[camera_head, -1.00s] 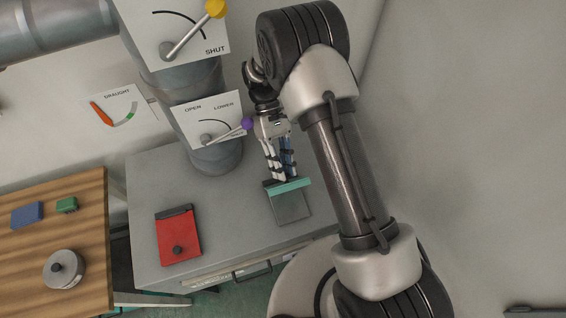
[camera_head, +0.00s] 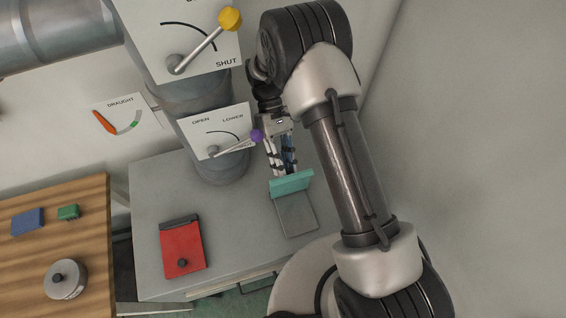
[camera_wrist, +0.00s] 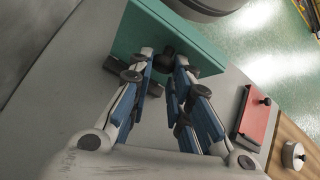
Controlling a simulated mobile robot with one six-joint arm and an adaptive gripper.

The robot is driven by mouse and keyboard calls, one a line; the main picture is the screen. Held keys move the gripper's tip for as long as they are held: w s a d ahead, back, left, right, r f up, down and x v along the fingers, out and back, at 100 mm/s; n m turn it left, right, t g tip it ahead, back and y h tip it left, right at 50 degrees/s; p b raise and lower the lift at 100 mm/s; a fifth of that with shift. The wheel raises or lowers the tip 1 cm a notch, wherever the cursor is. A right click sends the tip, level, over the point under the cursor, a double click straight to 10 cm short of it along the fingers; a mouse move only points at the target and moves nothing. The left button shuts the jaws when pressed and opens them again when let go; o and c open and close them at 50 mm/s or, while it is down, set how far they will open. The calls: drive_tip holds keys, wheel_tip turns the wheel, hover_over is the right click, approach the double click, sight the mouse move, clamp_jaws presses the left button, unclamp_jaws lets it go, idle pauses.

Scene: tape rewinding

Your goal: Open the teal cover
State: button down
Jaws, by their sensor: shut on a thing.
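The teal cover (camera_head: 291,182) is a flat panel, tilted up at the back edge of a grey recess (camera_head: 296,213) on the grey cabinet top. In the wrist view the teal cover (camera_wrist: 178,38) fills the top middle, with a dark knob (camera_wrist: 170,55) on its face. My gripper (camera_head: 283,172) is behind the cover, its fingertips partly hidden by it. In the wrist view my gripper (camera_wrist: 165,62) has its fingertips closed around the knob.
A red cover (camera_head: 183,250) with a black knob lies flat to the left on the cabinet (camera_head: 235,245). A purple-tipped lever (camera_head: 256,136) on the lower dial plate stands close left of my gripper. A wooden table (camera_head: 95,225) holds a metal pot (camera_head: 65,279).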

drive_tip(key=shift+w+d+f, duration=0.1)
drive_tip(key=shift+d+f, duration=0.15)
drive_tip(key=shift+f, duration=0.1)
drive_tip(key=c, duration=1.9)
unclamp_jaws()
drive_tip(key=shift+o, duration=1.3)
drive_tip(key=shift+w+d, duration=0.15)
drive_tip(key=shift+o, duration=0.9)
drive_tip(key=shift+r, duration=0.1)
drive_tip(key=v, duration=1.2)
